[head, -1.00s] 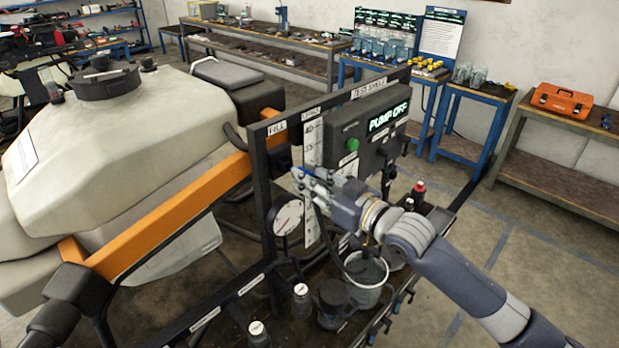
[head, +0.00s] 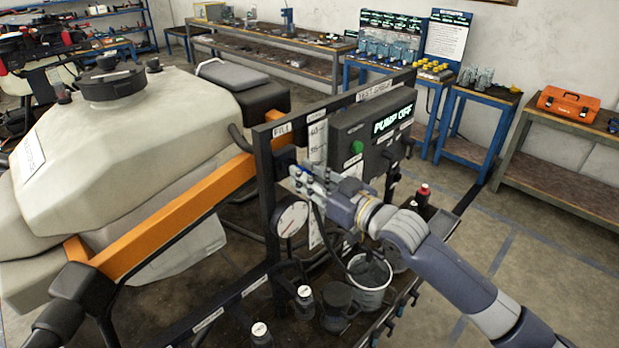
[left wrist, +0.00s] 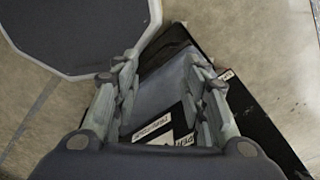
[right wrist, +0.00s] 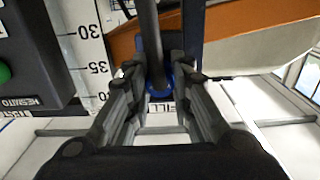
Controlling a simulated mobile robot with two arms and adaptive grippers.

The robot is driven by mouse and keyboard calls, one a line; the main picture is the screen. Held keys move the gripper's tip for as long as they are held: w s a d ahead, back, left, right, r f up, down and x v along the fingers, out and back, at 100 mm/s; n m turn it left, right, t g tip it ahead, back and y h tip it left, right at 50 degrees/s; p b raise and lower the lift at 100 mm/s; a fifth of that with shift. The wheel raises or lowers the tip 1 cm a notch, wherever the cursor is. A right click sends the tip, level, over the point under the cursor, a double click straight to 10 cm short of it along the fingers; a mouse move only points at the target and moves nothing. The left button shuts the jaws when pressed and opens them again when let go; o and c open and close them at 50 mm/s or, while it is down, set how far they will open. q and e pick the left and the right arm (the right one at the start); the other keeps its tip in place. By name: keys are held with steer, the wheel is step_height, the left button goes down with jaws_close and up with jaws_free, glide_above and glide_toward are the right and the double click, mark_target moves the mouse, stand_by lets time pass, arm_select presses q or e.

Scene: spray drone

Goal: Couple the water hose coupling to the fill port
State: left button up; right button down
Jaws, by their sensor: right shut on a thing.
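My right gripper (head: 300,176) is at the test panel, just below and right of the FILL label (head: 282,130). In the right wrist view its fingers (right wrist: 158,82) are shut around the blue water hose coupling (right wrist: 158,84), with the dark hose (right wrist: 149,30) running up from it. The FILL label (right wrist: 166,107) shows behind the coupling. The fill port is hard to make out near the dark frame post; I cannot tell whether the coupling touches it. My left gripper (left wrist: 165,78) is open in its wrist view, above a dark labelled tray, holding nothing visible.
The pump box (head: 372,135) reads PUMP OFF. The drone's beige tank (head: 125,135) and orange bar (head: 190,208) lie left. Benches line the back wall.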

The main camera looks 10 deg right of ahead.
steer(key=shift+w+a, duration=0.25)
steer(key=shift+w, duration=0.15)
steer(key=c, duration=1.3)
jaws_free()
steer(key=shift+c, duration=0.2)
steer(key=v, duration=1.2)
steer(key=shift+s, duration=0.1)
